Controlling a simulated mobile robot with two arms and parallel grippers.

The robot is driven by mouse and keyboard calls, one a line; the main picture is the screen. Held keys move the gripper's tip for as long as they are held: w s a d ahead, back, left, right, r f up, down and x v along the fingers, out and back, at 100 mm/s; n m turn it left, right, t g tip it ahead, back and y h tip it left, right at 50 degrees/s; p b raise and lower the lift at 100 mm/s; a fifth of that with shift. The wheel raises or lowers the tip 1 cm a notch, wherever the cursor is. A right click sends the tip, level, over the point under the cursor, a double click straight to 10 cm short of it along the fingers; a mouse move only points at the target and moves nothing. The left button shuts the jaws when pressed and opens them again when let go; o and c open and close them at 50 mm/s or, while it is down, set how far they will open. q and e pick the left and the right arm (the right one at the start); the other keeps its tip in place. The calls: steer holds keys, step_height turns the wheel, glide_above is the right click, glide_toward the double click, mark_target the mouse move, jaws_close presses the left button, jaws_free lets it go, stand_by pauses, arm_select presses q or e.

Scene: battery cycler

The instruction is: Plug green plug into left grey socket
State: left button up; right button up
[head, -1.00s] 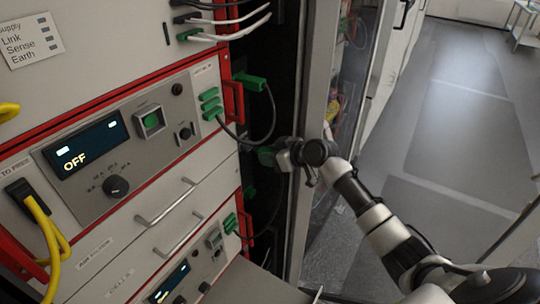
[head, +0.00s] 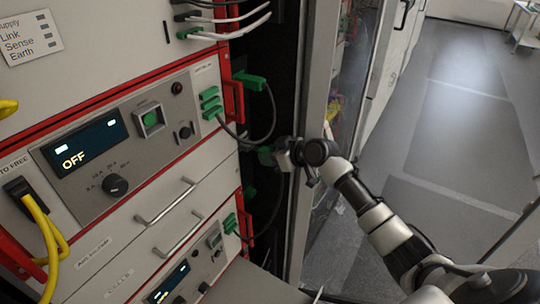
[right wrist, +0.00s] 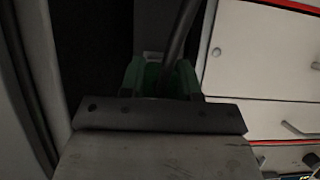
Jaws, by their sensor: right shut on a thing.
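My right gripper (head: 275,155) is shut on a green plug (head: 266,156) in front of the dark gap at the right side of the equipment rack. In the right wrist view the green plug (right wrist: 160,78) sits at the far edge of the gripper, with a dark cable running up from it. The gripper hides part of the plug. The plug is apart from the rack's front panels. I cannot make out the left grey socket in these views. My left gripper is not in view.
Green connectors (head: 210,104) sit on the panel beside a red handle (head: 234,101). Another green plug (head: 250,80) with a dark cable is above my gripper. Drawer handles (head: 166,202) stick out at left. A grey door frame (head: 311,100) stands close behind my right gripper.

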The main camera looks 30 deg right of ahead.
mark_target(261, 151)
steer(key=shift+w+a+b, duration=0.4)
steer(key=shift+w, duration=0.3)
steer(key=shift+w+a+b, duration=0.35)
steer(key=shift+w+a, duration=0.05)
steer(key=shift+w, duration=0.25)
stand_by(2.1)
steer(key=o, duration=0.8)
steer(key=shift+s+d+r+b, duration=0.15)
steer(key=shift+s+d+b, duration=0.2)
steer(key=shift+s, duration=0.1)
steer(key=b+v, duration=0.3)
steer(key=v, duration=0.6)
steer(key=shift+s+r, duration=0.2)
steer(key=shift+s, duration=0.1)
steer(key=shift+d, duration=0.15)
